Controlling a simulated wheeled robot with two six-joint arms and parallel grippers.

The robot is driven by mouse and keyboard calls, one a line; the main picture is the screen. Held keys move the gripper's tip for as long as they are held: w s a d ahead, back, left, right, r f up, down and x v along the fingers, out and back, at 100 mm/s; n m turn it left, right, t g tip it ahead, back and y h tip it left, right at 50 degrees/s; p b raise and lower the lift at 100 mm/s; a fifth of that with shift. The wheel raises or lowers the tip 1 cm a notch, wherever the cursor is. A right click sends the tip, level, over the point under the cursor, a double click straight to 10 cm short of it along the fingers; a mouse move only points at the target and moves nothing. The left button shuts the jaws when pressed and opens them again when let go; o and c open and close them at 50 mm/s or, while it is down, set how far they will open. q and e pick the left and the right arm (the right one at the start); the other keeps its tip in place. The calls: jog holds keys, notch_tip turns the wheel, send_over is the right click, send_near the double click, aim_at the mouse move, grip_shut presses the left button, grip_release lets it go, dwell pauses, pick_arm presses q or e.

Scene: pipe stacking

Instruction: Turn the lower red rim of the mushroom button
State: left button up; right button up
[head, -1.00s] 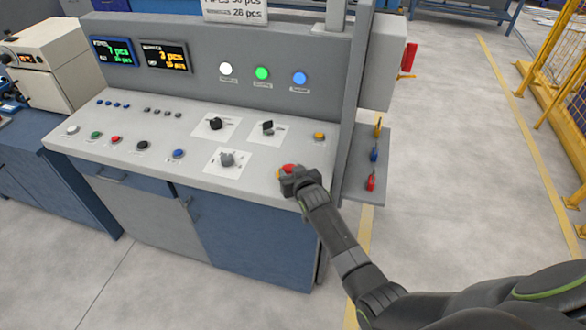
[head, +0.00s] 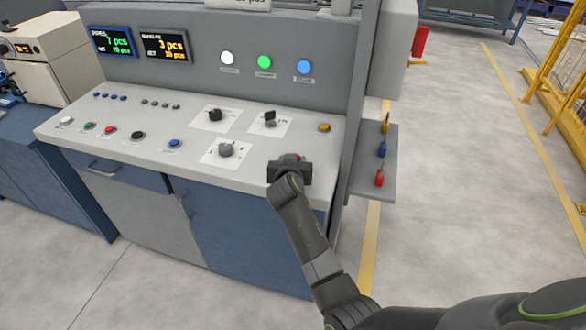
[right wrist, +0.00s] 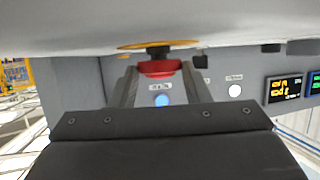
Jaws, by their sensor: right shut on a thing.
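The red mushroom button (right wrist: 160,68) sits on a dark stem over a yellow disc (right wrist: 150,45) on the console's sloping top; the right wrist view shows it inverted. My right gripper (right wrist: 160,80) is shut on the button, with one finger on each side of its red rim. My left gripper is in neither view.
The console top (head: 110,120) carries a grey knob (head: 226,149), black selectors (head: 215,115), a yellow button (head: 324,128) and a row of coloured buttons. A grey side shelf (head: 370,160) with coloured handles stands right of the console. Open floor lies farther right.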

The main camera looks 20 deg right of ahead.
jog(key=shift+s+f, duration=0.1)
jog(key=shift+f, duration=0.2)
jog(key=o, duration=1)
jog(key=shift+r, duration=0.1)
jog(key=shift+r, duration=0.1)
